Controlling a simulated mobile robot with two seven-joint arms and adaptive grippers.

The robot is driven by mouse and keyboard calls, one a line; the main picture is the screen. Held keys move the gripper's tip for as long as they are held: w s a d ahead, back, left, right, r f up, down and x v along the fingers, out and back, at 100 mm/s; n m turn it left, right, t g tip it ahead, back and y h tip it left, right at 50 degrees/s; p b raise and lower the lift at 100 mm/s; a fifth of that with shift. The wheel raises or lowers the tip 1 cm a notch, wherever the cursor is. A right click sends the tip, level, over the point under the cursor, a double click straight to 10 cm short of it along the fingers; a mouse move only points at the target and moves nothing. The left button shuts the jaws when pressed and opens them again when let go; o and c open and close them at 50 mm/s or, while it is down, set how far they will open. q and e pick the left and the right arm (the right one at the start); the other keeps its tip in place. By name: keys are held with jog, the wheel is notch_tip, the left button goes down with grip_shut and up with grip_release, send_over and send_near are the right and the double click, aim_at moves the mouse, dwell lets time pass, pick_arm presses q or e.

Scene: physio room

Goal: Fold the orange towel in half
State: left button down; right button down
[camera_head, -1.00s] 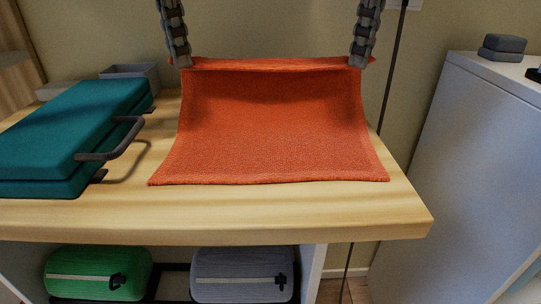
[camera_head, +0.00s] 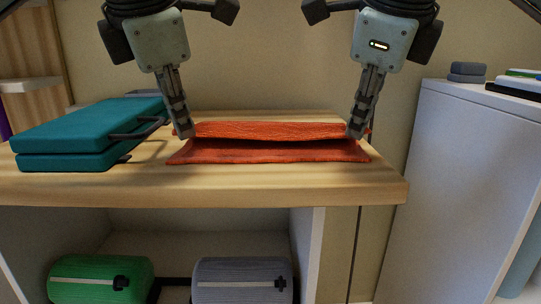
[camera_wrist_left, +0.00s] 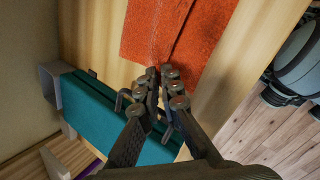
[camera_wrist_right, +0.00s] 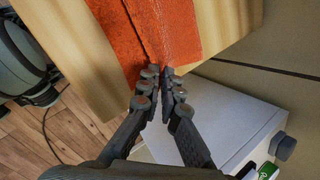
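The orange towel (camera_head: 268,153) lies on the wooden tabletop with its far part folded over toward the front. The upper layer sits a little above the lower one, and a strip of the lower layer shows along the front. My left gripper (camera_head: 187,134) is shut at the left corner of the upper layer. My right gripper (camera_head: 354,133) is shut at the right corner. The towel also shows in the left wrist view (camera_wrist_left: 180,35) and the right wrist view (camera_wrist_right: 165,25), with the fingertips together at its edge in each.
A teal folded block with dark handles (camera_head: 75,140) lies on the wooden table (camera_head: 250,187), left of the towel. A green roll (camera_head: 100,278) and a grey roll (camera_head: 240,280) are on the shelf below. A white cabinet (camera_head: 460,180) stands at right.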

pick_arm(q)
jog(key=shift+a, duration=0.1)
pick_arm(e)
jog(key=shift+d, duration=0.15)
pick_arm(q)
jog(key=c, duration=1.4)
grip_release()
jog(key=shift+c, duration=0.2)
pick_arm(e)
jog(key=c, duration=1.4)
grip_release()
jog(key=shift+c, duration=0.2)
pick_arm(q)
jog(key=shift+r, duration=0.1)
pick_arm(e)
jog(key=shift+r, duration=0.15)
